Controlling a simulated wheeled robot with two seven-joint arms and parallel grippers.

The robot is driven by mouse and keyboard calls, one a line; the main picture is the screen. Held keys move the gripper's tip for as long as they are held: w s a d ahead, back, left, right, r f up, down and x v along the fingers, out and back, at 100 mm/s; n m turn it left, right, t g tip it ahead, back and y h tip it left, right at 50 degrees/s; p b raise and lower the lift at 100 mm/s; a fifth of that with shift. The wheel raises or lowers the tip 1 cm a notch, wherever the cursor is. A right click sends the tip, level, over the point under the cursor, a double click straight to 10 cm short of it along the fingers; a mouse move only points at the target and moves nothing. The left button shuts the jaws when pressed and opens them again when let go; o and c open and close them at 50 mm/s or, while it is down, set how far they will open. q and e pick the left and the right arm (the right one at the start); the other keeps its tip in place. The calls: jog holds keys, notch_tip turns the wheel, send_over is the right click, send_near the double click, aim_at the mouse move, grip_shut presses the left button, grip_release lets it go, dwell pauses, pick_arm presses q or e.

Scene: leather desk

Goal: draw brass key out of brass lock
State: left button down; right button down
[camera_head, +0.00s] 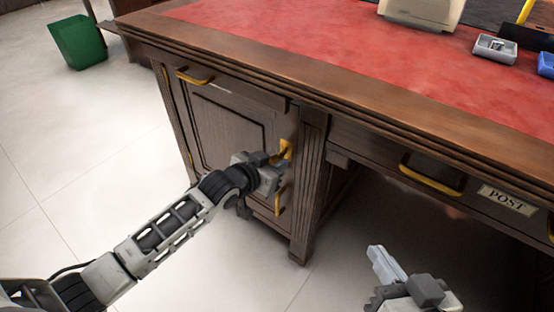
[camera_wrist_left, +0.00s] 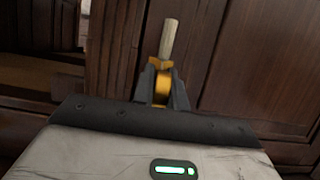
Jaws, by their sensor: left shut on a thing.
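The brass lock (camera_head: 287,148) shows as a small plate on the dark wood door of the desk's left cabinet. My left gripper (camera_head: 275,160) is right in front of it. In the left wrist view, my left gripper (camera_wrist_left: 161,88) is shut on the brass key (camera_wrist_left: 162,92), which shows as a golden piece between the fingers.
A brass door handle (camera_head: 279,200) is just below the lock. A drawer with a brass pull (camera_head: 431,180) and a POST label (camera_head: 507,200) is to the right. The red leather desk top (camera_head: 330,55) is above. A green bin (camera_head: 79,42) stands on the floor at far left.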

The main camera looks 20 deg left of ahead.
pick_arm(q)
jog(key=shift+s+a+f+p, duration=0.1)
jog(key=shift+s+a+p, duration=0.1)
jog(key=shift+s+p, duration=0.3)
jog(key=shift+s+a+p, duration=0.2)
jog(key=shift+s+p, duration=0.1)
jog(key=shift+s, duration=0.3)
jog(key=shift+s, duration=0.1)
jog(key=shift+s+a+f+p, duration=0.1)
jog(key=shift+s+a+p, duration=0.15)
jog(key=shift+s+p, duration=0.3)
jog(key=shift+s, duration=0.1)
jog(key=s+a+p, duration=0.2)
jog(key=s, duration=0.3)
jog(key=shift+s+f+p, duration=0.3)
jog(key=shift+f+p, duration=0.05)
jog(key=shift+p, duration=0.05)
